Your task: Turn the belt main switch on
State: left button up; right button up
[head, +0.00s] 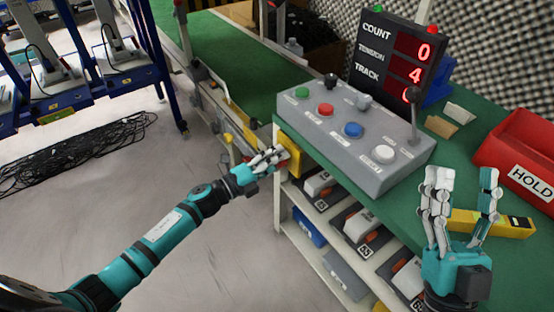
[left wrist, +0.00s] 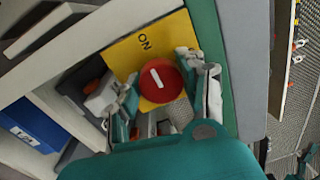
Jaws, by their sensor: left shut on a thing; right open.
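The belt main switch is a red round knob (left wrist: 161,80) with a white bar, on a yellow plate (left wrist: 124,52) marked ON. In the left wrist view the bar slants, its upper end leaning toward the ON mark. In the head view the yellow switch box (head: 289,150) is on the end of the green bench, and my fingers hide the knob. My left gripper (head: 270,159) is shut on the knob, with fingers on both sides of it. My right gripper (head: 464,180) is open and empty above the bench at the right.
A grey control box (head: 345,142) with coloured buttons and levers stands on the bench, before a count display (head: 392,58). A red HOLD bin (head: 518,155) and a yellow tool (head: 505,224) lie right. Shelves below hold several devices.

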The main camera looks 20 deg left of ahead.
pick_arm(q)
jog(key=o, duration=1.2)
jog(key=shift+a, duration=0.1)
jog(key=v, duration=1.2)
jog(key=shift+f, duration=0.1)
jog(key=shift+s, duration=0.1)
